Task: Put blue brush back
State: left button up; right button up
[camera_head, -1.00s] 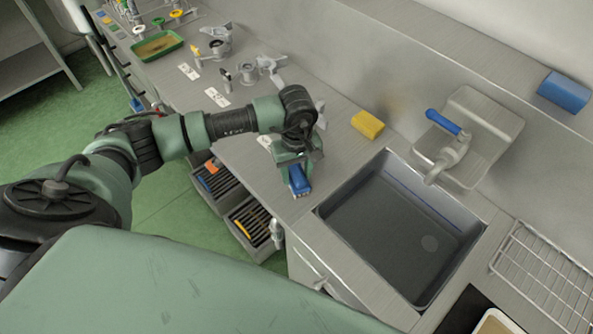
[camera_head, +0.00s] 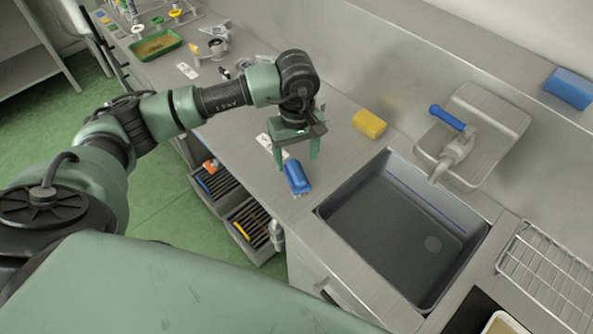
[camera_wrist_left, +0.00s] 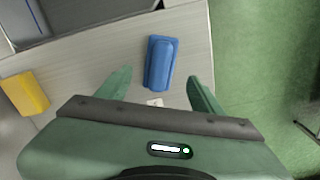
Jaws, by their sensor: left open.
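The blue brush (camera_head: 297,177) lies on the steel counter near its front edge, left of the sink. It also shows in the left wrist view (camera_wrist_left: 160,62), ahead of the fingertips. My left gripper (camera_head: 296,163) is open and empty, raised above the counter just behind the brush. In the left wrist view its two green fingers (camera_wrist_left: 158,82) are spread, and the brush is seen between and beyond them. My right gripper is not in view.
The sink (camera_head: 400,235) lies right of the brush, with a blue-handled tap (camera_head: 455,145) behind it. A yellow sponge (camera_head: 369,124) is on the counter, and a blue block (camera_head: 568,89) sits on the back ledge. Open drawers (camera_head: 248,225) stick out below the counter's front.

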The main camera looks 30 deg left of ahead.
aim_at(297, 170)
pick_arm(q)
notch_tip(297, 170, up, 6)
jog(key=shift+f+b, duration=0.15)
jog(key=shift+b, duration=0.5)
